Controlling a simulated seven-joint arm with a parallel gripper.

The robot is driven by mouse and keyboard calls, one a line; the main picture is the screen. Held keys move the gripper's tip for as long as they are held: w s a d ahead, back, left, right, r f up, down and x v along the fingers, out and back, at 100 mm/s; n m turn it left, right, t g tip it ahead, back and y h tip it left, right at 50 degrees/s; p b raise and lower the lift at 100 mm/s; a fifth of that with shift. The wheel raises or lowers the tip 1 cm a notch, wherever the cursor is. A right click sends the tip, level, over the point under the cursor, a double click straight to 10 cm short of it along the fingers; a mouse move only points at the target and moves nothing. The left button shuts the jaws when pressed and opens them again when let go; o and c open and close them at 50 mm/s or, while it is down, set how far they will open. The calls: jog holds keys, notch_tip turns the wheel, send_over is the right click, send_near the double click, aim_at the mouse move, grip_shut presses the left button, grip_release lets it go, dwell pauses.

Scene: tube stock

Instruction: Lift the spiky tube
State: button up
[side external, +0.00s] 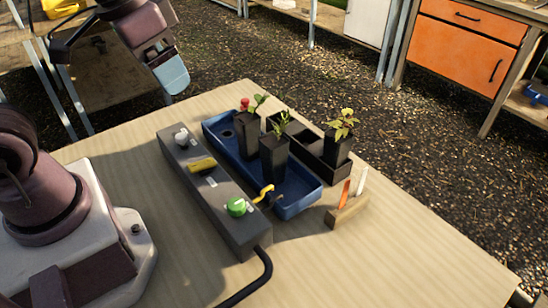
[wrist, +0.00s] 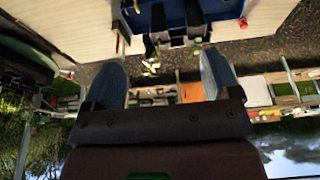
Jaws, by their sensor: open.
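Three dark square tubes with plants show in the side view. The front one (side external: 275,162) has narrow, pointed green leaves and looks like the spiky tube. It stands upright in the blue tray (side external: 310,203). Behind it, another tube (side external: 248,130) has green leaves and a red bloom. A third tube (side external: 337,149), with broader yellow-green leaves, stands in the black tray (side external: 310,161). My gripper (side external: 172,78) is raised beyond the table's far-left edge, well away from the tubes. In the wrist view its blue-grey fingers (wrist: 162,80) are wide apart with nothing held between them.
A grey control box (side external: 212,195) with green, yellow and white controls lies left of the blue tray, its black cable (side external: 262,275) running forward. A wooden block (side external: 346,212) holds orange and white labels on the right. The front right of the table (side external: 400,260) is clear.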

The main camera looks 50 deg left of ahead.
jog(key=w+d+f+n+g, duration=0.1)
jog(key=w+f+n+g, duration=0.1)
jog(key=w+f+n, duration=0.4)
jog(key=n+g, duration=0.1)
jog(key=n, duration=1)
send_near(274, 151)
jog(key=w+a, duration=0.2)
jog(key=shift+w, duration=0.25)
jog(key=shift+n, duration=0.3)
jog(key=shift+f+n, duration=0.15)
jog(key=shift+n, duration=0.15)
notch_tip(274, 151, down, 13)
jog(key=shift+s+a+r, duration=0.15)
jog(key=shift+r, duration=0.05)
jog(key=shift+c, duration=0.4)
jog(key=c, duration=1)
